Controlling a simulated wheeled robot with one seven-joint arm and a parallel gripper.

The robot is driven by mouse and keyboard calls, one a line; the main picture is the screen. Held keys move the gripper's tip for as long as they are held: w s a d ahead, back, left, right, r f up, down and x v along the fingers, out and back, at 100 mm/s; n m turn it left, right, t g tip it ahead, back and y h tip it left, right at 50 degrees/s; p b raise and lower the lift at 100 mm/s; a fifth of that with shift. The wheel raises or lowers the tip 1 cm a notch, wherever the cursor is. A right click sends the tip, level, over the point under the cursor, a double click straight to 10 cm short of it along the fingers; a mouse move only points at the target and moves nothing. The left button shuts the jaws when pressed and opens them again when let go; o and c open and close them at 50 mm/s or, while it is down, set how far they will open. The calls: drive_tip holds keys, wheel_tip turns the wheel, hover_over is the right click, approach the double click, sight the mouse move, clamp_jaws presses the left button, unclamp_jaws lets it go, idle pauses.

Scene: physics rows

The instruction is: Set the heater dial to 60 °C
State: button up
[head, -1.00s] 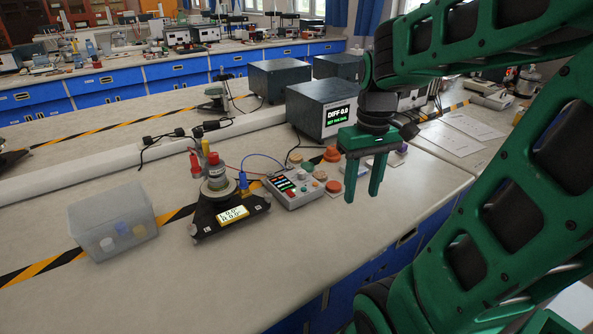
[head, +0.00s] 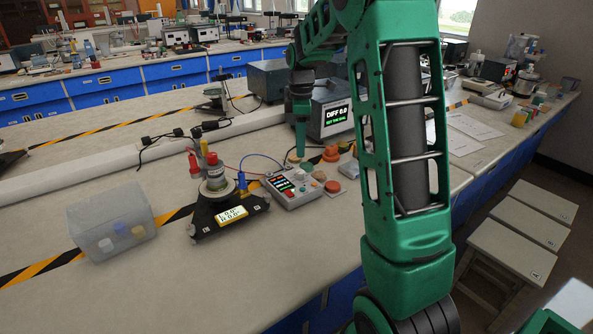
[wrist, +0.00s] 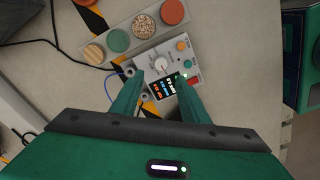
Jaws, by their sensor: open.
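A grey control box (head: 300,196) with a dark lit screen sits on the bench in the head view. In the wrist view the same box (wrist: 150,52) shows a pale round dial (wrist: 162,66), a screen (wrist: 161,87) and small coloured buttons. The screen's digits are too small to read. My gripper (wrist: 160,82) is open and points down over the box. Its two fingertips stand either side of the dial and screen area, with nothing held. I cannot tell whether they touch the dial. In the head view my gripper (head: 300,140) is seen edge-on behind the box.
A strip of coloured round pads (wrist: 145,32) lies beside the box. A black instrument base (head: 228,213) with a yellow display and a translucent bin (head: 110,222) stand to the left. A dark unit with a DIFF display (head: 337,115) stands behind. Cables run nearby.

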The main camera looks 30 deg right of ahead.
sight(299, 171)
wheel_tip(299, 171, down, 9)
drive_tip(key=shift+f, duration=0.2)
idle(0.3)
clamp_jaws()
drive_tip(key=shift+a, duration=0.25)
drive_tip(key=shift+d, duration=0.1)
